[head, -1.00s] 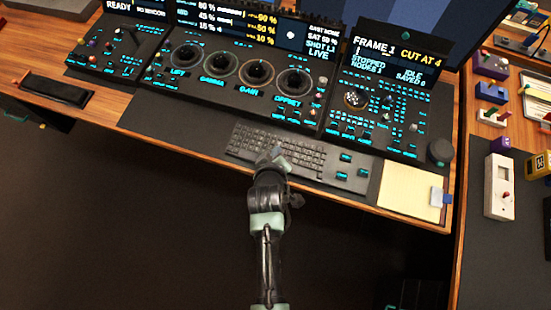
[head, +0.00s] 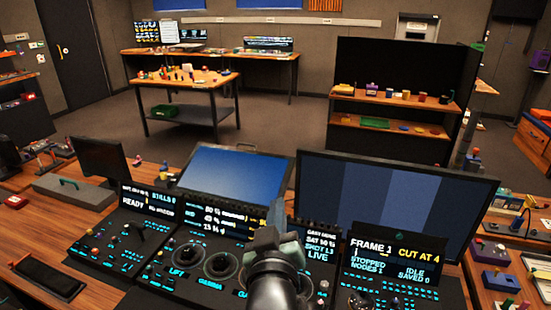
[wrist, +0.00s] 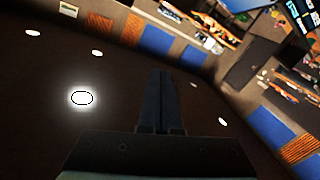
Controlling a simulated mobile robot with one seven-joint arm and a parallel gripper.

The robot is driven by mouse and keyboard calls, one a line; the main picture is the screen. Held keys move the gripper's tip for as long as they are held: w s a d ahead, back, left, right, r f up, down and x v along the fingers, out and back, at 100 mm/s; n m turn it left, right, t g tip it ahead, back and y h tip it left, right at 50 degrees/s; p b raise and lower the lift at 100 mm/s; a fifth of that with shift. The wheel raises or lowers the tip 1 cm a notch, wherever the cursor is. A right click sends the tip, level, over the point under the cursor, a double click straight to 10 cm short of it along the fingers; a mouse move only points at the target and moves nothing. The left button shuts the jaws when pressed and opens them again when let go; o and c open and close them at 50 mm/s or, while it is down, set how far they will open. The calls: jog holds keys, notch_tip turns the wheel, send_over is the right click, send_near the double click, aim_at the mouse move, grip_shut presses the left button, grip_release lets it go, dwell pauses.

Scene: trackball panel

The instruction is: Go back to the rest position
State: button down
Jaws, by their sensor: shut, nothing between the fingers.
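My gripper (head: 277,220) is raised in front of the control panel in the head view, seen from behind and below the screens. In the wrist view my gripper (wrist: 162,75) has its two dark fingers together with nothing between them. It points up toward the dark ceiling with round lights. My arm hides part of the middle panel, including some of its display and dials.
The control desk (head: 215,260) lies below, with a large striped monitor (head: 390,195) and a blue screen (head: 235,180) behind it. A shelf unit (head: 395,97) and a table (head: 190,88) stand farther back. The air around my gripper looks clear.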

jog(key=s+r+m+t, duration=0.1)
jog(key=s+r+t, duration=0.15)
jog(key=r, duration=0.75)
jog(key=s+r+m+t, duration=0.1)
jog(key=s+r+t, duration=0.15)
jog(key=r, duration=0.75)
jog(key=s+r+m+t, duration=0.1)
jog(key=s+r+t, duration=0.3)
jog(key=s+r, duration=0.9)
notch_tip(320, 180, up, 3)
jog(key=shift+s+a+r+m+t+y, duration=0.1)
jog(key=shift+s+a+m+t+y, duration=0.1)
jog(key=shift+m+t+y, duration=0.15)
